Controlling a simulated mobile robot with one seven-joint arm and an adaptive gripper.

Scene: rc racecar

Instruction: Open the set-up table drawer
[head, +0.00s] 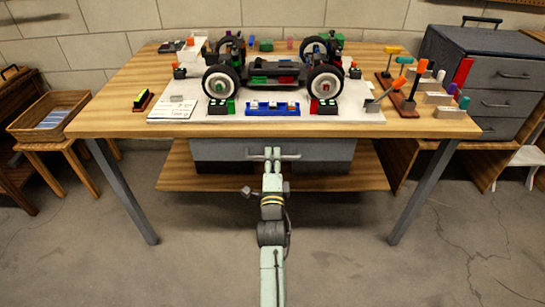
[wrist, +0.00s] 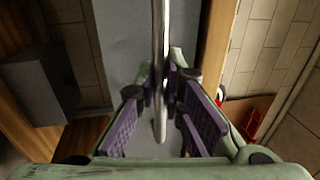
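The set-up table (head: 115,122) has a wooden top and grey legs. Its grey drawer (head: 215,152) hangs under the middle of the front edge and looks shut, with no inside showing. A pale bar handle (head: 291,157) runs across its front. My gripper (head: 272,155) is at the middle of this handle. In the wrist view, the handle (wrist: 159,30) runs upright in the picture between the two purple-padded fingers of my gripper (wrist: 161,78). The fingertips are close on both sides of the bar and look closed on it. The grey drawer front (wrist: 122,40) is behind it.
A racecar chassis (head: 275,72) and small coloured parts stand on the tabletop. A wooden shelf (head: 172,178) is below the drawer. A grey drawer cabinet (head: 495,75) stands at right, a stool with a tray (head: 45,115) at left. The floor in front is clear.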

